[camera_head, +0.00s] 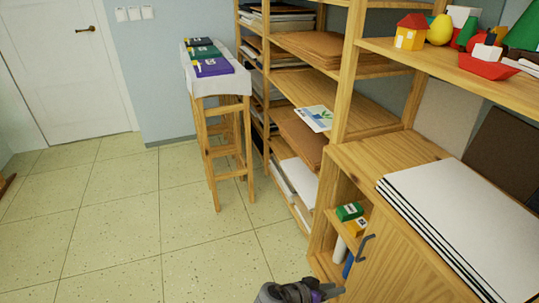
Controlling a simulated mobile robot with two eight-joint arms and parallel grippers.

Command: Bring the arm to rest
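Most of the right arm is cut off by the bottom edge.
The cabinet has a dark handle (366,247) and an open compartment with small boxes (349,211). White boards (461,226) lie on top. A tall wooden shelf (343,80) stands behind. A cloth-covered stool (221,88) holds books. The tiled floor (115,220) at left is clear.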

